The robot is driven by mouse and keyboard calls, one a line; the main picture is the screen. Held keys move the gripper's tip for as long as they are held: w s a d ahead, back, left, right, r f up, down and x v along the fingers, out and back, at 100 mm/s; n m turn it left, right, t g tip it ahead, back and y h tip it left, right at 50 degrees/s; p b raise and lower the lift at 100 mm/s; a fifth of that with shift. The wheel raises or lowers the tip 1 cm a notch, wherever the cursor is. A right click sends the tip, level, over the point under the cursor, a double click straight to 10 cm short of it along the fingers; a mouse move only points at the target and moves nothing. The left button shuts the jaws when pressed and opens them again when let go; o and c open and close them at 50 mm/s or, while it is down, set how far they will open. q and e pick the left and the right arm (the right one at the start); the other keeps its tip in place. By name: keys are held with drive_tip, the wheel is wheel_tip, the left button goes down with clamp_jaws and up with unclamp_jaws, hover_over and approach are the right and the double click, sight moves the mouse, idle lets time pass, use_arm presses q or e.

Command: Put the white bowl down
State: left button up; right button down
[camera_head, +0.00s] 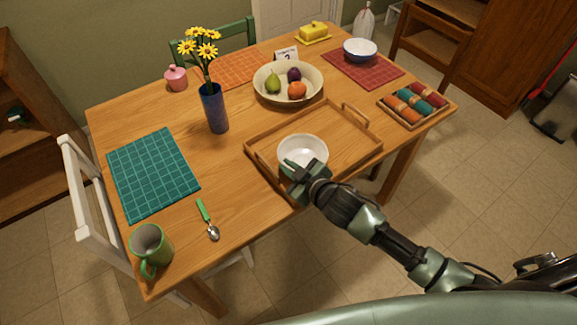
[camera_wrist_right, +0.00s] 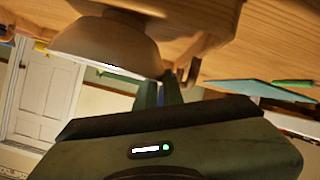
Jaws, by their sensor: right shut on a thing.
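The white bowl (camera_head: 303,153) is upright over the left part of the wooden tray (camera_head: 340,132) in the head view. My right gripper (camera_head: 291,172) is shut on the bowl's near rim. In the right wrist view the bowl (camera_wrist_right: 105,45) shows large and upside down, with the gripper's fingers (camera_wrist_right: 160,92) at its rim. I cannot tell whether the bowl's base touches the tray floor. My left gripper is not in view.
A fruit bowl (camera_head: 267,95) stands behind the tray, and a blue vase (camera_head: 213,108) with yellow flowers stands to its left. Right of the tray is a rack of rolled cloths (camera_head: 417,104). A teal placemat (camera_head: 152,173), spoon (camera_head: 207,220) and green mug (camera_head: 150,250) lie left.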

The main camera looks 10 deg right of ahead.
drive_tip(key=c, duration=1.8)
unclamp_jaws()
drive_tip(key=shift+r, duration=0.15)
drive_tip(key=v, duration=1.2)
drive_tip(key=shift+s, duration=0.1)
